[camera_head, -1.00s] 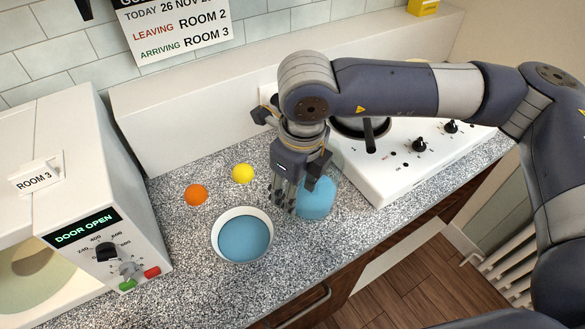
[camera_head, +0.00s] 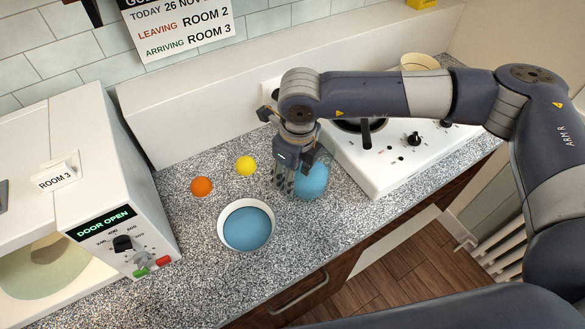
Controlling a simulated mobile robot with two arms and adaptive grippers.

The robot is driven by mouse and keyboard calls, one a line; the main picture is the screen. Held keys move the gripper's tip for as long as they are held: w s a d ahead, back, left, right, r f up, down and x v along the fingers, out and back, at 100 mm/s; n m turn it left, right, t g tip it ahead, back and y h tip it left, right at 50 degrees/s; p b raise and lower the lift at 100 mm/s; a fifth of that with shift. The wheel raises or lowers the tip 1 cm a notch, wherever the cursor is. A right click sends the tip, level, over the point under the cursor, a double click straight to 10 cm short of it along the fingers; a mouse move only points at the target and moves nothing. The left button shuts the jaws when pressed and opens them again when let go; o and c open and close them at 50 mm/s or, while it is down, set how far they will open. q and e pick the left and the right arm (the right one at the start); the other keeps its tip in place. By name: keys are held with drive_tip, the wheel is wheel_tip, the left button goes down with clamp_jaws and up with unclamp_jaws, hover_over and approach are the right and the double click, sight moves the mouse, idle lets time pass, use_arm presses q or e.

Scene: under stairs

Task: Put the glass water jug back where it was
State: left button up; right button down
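The glass water jug (camera_head: 313,181) holds blue water and stands out above or on the speckled counter, just left of the white hob; I cannot tell whether its base touches. My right gripper (camera_head: 284,182) points down at the jug's left side. Its fingers look closed there, and the jug moves along with it, so it seems shut on the jug, probably by a handle. The gripper and wrist hide the jug's upper left part. My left gripper is not in view.
A white bowl (camera_head: 222,229) of blue liquid stands in front left of the jug. An orange ball (camera_head: 201,187) and a yellow ball (camera_head: 246,166) lie behind it. The white hob (camera_head: 385,177) is right; an open oven (camera_head: 125,205) is left. Counter between bowl and front edge is clear.

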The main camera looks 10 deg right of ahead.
drive_tip(key=shift+w, duration=0.1)
drive_tip(key=c, duration=0.9)
unclamp_jaws()
drive_tip(key=shift+f, duration=0.1)
drive_tip(key=shift+r, duration=0.25)
drive_tip(key=shift+s+d+r+b, duration=0.2)
drive_tip(key=shift+r+b, duration=0.45)
drive_tip(key=shift+r, duration=1.3)
drive_tip(key=shift+s+a+r+b, duration=0.1)
drive_tip(key=shift+s+r+b, duration=0.4)
drive_tip(key=shift+r, duration=1.45)
drive_tip(key=shift+s+d+r+b, duration=0.1)
drive_tip(key=shift+r+b, duration=0.65)
drive_tip(key=shift+r, duration=1.2)
